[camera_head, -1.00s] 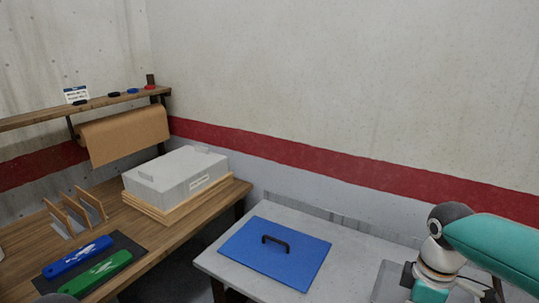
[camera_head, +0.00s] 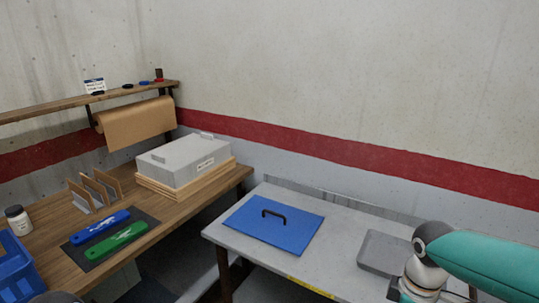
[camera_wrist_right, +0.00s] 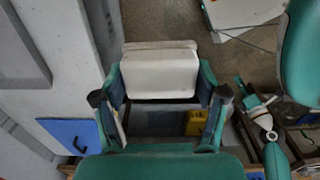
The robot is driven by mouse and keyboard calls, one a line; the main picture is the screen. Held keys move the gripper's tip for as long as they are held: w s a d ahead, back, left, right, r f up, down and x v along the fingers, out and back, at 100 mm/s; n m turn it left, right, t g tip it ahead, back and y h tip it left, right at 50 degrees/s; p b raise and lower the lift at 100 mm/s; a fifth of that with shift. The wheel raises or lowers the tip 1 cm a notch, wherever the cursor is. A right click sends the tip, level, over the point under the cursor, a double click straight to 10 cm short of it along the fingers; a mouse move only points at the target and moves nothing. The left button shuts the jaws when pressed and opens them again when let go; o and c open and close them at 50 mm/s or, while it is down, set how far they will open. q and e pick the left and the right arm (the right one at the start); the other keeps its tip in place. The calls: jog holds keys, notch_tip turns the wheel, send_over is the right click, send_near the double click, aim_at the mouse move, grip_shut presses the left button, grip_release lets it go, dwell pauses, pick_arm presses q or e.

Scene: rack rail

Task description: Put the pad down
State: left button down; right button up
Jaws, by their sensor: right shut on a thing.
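My right gripper (camera_wrist_right: 161,82) is shut on a pale, off-white block with rounded edges, which looks like the pad (camera_wrist_right: 160,68). The block spans the gap between the two teal-sided fingers in the right wrist view. The held block appears clear of the tabletop, to the right of the table surface in the wrist view.
A blue panel with a black handle (camera_head: 295,235) lies on the grey table. The wooden bench (camera_head: 190,215) holds a grey case (camera_head: 178,168), green and blue tools, and a blue crate (camera_head: 14,260).

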jog(key=w+a+f+m, duration=0.2)
jog(key=a+f+m, duration=0.1)
jog(key=f+m, duration=0.3)
jog(key=w+a+f+m, duration=0.3)
jog(key=f+m, duration=0.3)
jog(key=f, duration=0.2)
jog(key=shift+a+f, duration=0.15)
jog(key=shift+f, duration=0.15)
